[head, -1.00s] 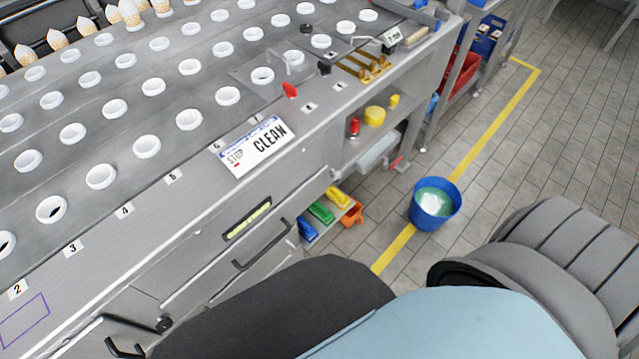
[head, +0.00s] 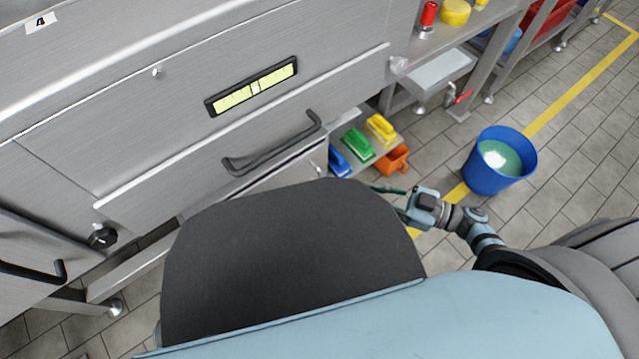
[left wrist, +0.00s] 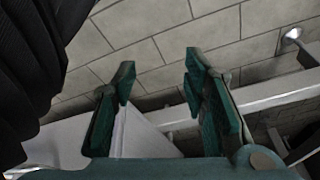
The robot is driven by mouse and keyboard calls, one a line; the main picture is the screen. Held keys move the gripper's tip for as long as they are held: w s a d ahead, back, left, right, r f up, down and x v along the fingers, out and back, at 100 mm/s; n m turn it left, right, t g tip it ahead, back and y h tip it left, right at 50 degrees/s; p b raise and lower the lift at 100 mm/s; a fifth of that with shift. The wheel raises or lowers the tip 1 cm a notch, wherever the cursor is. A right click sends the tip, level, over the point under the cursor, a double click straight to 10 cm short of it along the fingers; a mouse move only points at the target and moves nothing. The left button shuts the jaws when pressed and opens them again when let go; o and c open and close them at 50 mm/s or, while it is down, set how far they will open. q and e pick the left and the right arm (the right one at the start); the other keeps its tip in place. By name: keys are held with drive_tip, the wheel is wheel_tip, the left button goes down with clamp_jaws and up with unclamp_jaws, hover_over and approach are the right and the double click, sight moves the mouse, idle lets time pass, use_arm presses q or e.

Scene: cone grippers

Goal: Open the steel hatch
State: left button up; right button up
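The steel front of the machine fills the left of the head view. It has a wide panel with a black bar handle (head: 270,145), and a second steel panel (head: 35,245) at the lower left with its own dark handle (head: 35,271). Both look shut; I cannot tell which is the hatch. A black knob (head: 102,236) sits between them. My left gripper (left wrist: 158,82) shows in the left wrist view, open with nothing between its fingers, above tiled floor and a steel rail. My right gripper (head: 390,199) is at the centre right, partly hidden by my body, away from both handles.
A yellow-green level gauge (head: 252,87) is above the wide handle. Blue, green and yellow brushes (head: 357,144) and an orange scoop (head: 393,160) are on a low shelf. A blue bucket (head: 497,163) stands on the tiled floor by a yellow line.

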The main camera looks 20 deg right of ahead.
drive_tip(key=b, duration=0.2)
hover_over(320, 189)
drive_tip(key=shift+w+r, duration=0.1)
drive_tip(key=shift+w, duration=0.15)
use_arm(q)
drive_tip(key=r, duration=0.5)
drive_tip(key=shift+w+d, duration=0.15)
drive_tip(key=shift+d, duration=0.1)
use_arm(e)
drive_tip(key=shift+c, duration=0.6)
clamp_jaws()
